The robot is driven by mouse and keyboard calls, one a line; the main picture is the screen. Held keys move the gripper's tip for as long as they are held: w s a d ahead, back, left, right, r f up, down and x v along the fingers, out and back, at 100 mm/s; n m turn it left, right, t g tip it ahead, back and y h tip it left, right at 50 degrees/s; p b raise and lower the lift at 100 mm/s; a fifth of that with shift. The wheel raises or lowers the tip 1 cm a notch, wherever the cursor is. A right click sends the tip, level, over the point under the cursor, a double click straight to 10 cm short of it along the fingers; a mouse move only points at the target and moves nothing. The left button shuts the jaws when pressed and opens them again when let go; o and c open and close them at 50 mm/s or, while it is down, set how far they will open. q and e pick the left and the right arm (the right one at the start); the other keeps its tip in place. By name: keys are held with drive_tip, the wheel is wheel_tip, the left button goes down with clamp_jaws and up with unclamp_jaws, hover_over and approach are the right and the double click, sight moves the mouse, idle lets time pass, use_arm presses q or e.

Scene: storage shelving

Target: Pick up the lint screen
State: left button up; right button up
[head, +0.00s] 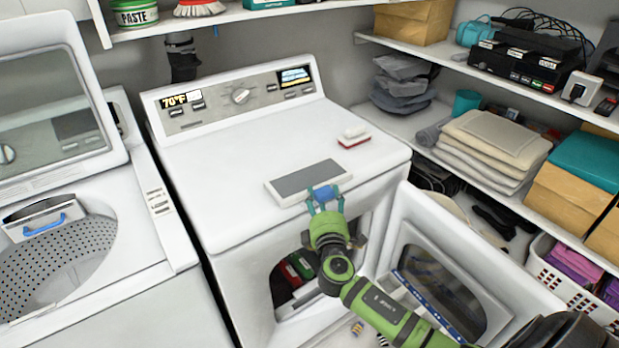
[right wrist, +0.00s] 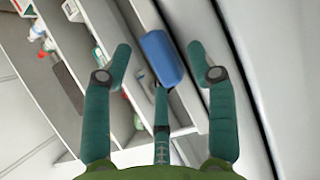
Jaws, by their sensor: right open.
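What seems to be the lint screen is a flat grey panel with a pale frame (head: 305,181), on the front top of the white dryer (head: 240,130). A small blue piece, seemingly its handle (head: 323,192), sits at the near edge. My right gripper (head: 326,201) is open with its teal fingers around or just in front of this blue piece. In the right wrist view the blue handle (right wrist: 162,57) lies between the spread fingertips; a gap shows on each side. I cannot tell whether the middle finger touches it. My left gripper is out of view.
A red and white brush (head: 354,137) lies on the dryer top. An open washer (head: 75,250) stands at the left. Shelves with folded towels (head: 490,143) line the right wall.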

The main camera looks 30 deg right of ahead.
drive_tip(key=shift+w+d+f, duration=0.1)
drive_tip(key=shift+w+d, duration=0.05)
drive_tip(key=shift+w, duration=0.1)
drive_tip(key=shift+s, duration=0.1)
clamp_jaws()
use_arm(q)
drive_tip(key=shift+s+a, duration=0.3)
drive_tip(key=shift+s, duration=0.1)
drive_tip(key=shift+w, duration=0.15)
